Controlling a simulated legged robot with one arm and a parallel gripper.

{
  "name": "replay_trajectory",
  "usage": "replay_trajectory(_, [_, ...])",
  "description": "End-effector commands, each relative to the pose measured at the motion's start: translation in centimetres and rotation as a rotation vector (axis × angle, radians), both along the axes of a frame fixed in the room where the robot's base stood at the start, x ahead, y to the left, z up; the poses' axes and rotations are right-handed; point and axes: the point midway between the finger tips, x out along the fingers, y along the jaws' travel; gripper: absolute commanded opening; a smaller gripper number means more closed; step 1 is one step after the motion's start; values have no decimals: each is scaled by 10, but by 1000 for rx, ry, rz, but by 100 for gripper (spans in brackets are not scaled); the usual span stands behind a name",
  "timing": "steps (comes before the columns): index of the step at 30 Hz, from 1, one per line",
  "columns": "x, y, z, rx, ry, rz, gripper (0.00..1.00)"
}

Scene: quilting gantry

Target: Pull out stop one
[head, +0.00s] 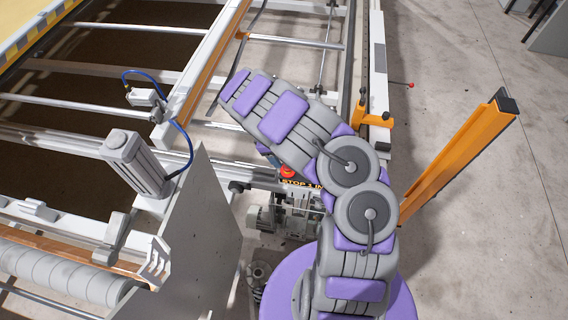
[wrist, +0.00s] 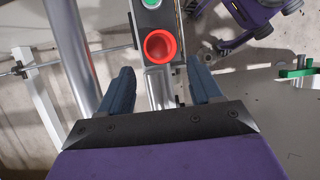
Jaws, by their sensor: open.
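Stop one is a round red button (wrist: 160,46) on a grey control box, facing the wrist camera in the wrist view. In the head view the red button (head: 288,172) shows partly, just above a label reading "STOP 1 IN", with my arm covering part of the label. My gripper (wrist: 162,84) is open, its two dark fingers apart on the left and right. In the picture the red button lies just beyond the fingertips, roughly centred between them. Nothing is held. My gripper is hidden behind my arm in the head view.
A green button (wrist: 151,3) sits above the red one on the same box. A thick metal post (wrist: 72,45) stands close on the left. In the head view an orange post (head: 460,155) stands right of my arm, and a grey panel (head: 195,235) stands to its left.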

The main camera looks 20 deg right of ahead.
Motion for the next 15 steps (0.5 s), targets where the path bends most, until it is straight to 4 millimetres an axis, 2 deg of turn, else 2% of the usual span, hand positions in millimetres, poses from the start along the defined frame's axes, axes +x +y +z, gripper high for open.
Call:
replay_trajectory(1, [-3,-4,-12,1,4,-2,64])
replay_trajectory(6, [-9,-13,-36,1,3,-3,64])
replay_trajectory(15, [-12,-19,-54,0,-1,-2,64])
